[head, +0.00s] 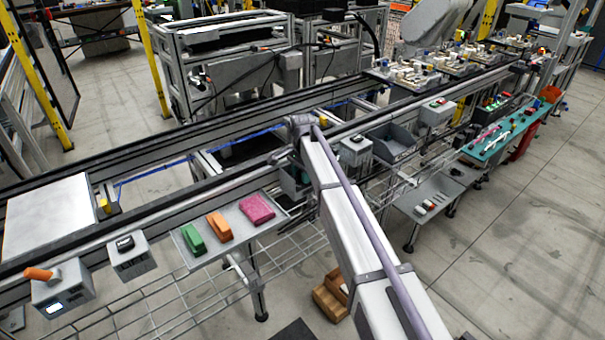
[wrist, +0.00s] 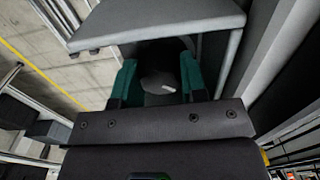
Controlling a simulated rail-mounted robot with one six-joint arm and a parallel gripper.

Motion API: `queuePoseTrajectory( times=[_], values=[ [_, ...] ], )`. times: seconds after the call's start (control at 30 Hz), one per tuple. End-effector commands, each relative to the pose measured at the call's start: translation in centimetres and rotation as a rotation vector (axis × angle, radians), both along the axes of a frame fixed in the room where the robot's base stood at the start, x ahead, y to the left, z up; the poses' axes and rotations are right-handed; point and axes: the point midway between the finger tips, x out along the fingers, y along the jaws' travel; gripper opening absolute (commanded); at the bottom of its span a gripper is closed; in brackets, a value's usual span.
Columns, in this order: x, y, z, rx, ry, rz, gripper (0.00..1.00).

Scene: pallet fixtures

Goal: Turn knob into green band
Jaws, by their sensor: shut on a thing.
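In the wrist view the two teal fingers of my gripper (wrist: 158,84) stand on either side of a dark round knob (wrist: 160,86) with a pale pointer mark on its face. The mark lies nearly level, tilted slightly. My gripper is shut on the knob. In the head view my gripper (head: 292,178) is down by the front rail, right of the tray of coloured blocks, largely covered by my arm. The knob is hidden there. I cannot make out a green band in either view.
A tray (head: 183,236) with green, orange and pink blocks is left of my gripper. Further left are a box with a black switch (head: 125,243) and a box with an orange lever (head: 38,273). Another control box (head: 356,145) and a grey bin (head: 392,140) stand to the right.

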Motion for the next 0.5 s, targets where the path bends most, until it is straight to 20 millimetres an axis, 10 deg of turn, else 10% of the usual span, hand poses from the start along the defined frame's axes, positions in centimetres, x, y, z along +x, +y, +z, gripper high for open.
queuePoseTrajectory(
  times=[0.5],
  values=[
    [-0.07, -0.01, -0.02, 0.0, 0.001, -0.061, 0.15]
  ],
)
